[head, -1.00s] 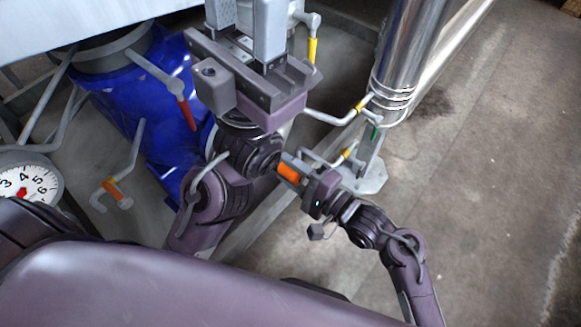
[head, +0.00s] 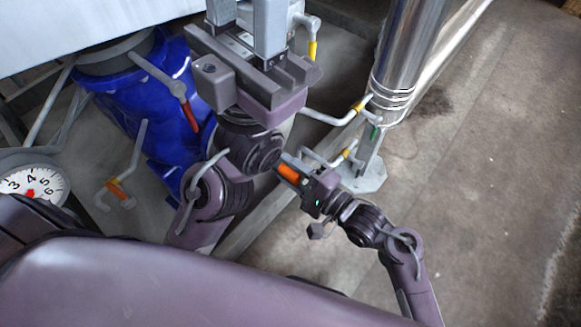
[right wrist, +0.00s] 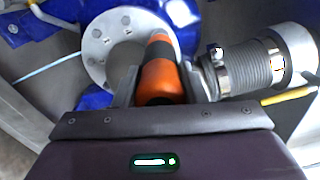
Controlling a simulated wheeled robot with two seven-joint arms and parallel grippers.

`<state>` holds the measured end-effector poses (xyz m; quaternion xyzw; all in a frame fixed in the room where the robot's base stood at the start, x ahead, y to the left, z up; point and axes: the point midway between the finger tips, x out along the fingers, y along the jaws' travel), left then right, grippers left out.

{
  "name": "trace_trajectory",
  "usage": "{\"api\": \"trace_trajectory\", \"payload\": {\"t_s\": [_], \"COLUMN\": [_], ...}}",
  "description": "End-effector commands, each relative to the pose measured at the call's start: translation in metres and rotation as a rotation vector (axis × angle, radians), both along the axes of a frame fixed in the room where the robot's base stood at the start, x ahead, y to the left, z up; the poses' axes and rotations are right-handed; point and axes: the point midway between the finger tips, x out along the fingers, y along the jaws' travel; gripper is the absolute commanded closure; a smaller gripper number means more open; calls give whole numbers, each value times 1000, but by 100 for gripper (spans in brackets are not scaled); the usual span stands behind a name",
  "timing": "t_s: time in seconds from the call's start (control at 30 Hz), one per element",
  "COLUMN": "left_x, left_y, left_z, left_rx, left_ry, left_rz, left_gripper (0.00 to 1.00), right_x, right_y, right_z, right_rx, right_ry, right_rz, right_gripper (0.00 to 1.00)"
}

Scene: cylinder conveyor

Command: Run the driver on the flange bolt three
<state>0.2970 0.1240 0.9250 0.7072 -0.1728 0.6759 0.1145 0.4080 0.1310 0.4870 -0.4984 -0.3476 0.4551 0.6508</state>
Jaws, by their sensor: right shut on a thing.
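My right gripper (head: 292,168) is shut on an orange and black driver (head: 289,174), which also shows in the right wrist view (right wrist: 160,72) between the two fingers. I cannot tell whether the driver touches a bolt, or which bolt is number three. My left gripper (head: 246,22) is at the top of the head view. Its fingers stand apart at the base, and their tips are cut off by the frame edge.
A blue vessel (head: 125,95) and a dial gauge (head: 35,188) are at the left. A shiny vertical pipe (head: 410,55) stands on a bolted foot right of my grippers. A ribbed hose (right wrist: 248,68) lies right of the driver. The floor at the right is clear.

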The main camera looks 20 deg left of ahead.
Motion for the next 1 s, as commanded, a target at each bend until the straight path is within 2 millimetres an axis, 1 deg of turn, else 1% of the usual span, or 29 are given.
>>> {"api": "trace_trajectory", "payload": {"t_s": [0.03,0.37,1.0], "left_x": [0,0,0], "left_y": [0,0,0], "left_z": [0,0,2], "left_rx": [0,0,0], "left_ry": [0,0,0], "left_rz": [0,0,0], "left_gripper": [64,64,64], "right_x": [0,1,4], "right_y": [0,1,10], "right_z": [2,3,3], "right_rx": [5,5,5], "right_ry": [-4,-4,-4], "right_rz": [0,0,0], "right_gripper": [99,99,99]}}
